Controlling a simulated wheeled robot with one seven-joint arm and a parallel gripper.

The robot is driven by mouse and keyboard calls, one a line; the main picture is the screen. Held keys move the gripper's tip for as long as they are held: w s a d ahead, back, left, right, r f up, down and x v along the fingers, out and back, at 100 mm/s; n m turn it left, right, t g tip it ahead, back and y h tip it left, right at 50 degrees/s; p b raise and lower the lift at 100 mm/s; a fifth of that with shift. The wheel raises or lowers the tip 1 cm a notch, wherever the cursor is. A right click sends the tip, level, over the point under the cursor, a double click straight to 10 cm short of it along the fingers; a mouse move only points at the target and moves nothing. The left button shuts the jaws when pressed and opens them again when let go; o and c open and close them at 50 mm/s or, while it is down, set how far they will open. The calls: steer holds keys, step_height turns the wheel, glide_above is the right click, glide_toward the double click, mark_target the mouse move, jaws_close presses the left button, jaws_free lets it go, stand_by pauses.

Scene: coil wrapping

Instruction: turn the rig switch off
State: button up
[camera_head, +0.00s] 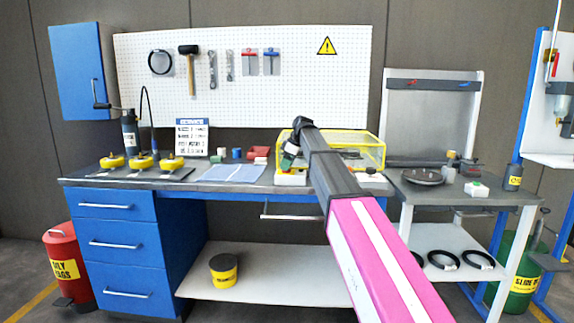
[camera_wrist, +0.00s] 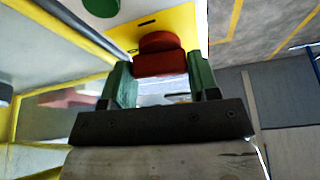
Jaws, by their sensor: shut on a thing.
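The rig switch shows in the wrist view as a red knob (camera_wrist: 160,62) on a yellow plate (camera_wrist: 183,22). My gripper (camera_wrist: 160,80) has its two green fingers on either side of the knob, shut on it. In the head view my gripper (camera_head: 289,158) points down at a small white box (camera_head: 290,179) at the front left corner of the yellow-framed rig guard (camera_head: 378,152). The knob is hidden there by my gripper. I cannot tell from these frames which way the switch is set.
A green round button (camera_wrist: 101,6) sits beside the yellow plate. The guard's yellow bars and clear panels are close to my gripper. Red blocks (camera_head: 258,153) and a blue-grey cloth (camera_head: 235,174) lie to the left on the bench. A grey side table (camera_head: 465,192) stands right.

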steer(key=shift+n+g, duration=0.3)
steer(key=shift+n, duration=0.6)
steer(key=o, duration=0.9)
steer(key=shift+r, duration=0.1)
steer(key=v, duration=1)
steer(key=shift+w+d+r, duration=0.1)
steer(key=shift+r, duration=0.2)
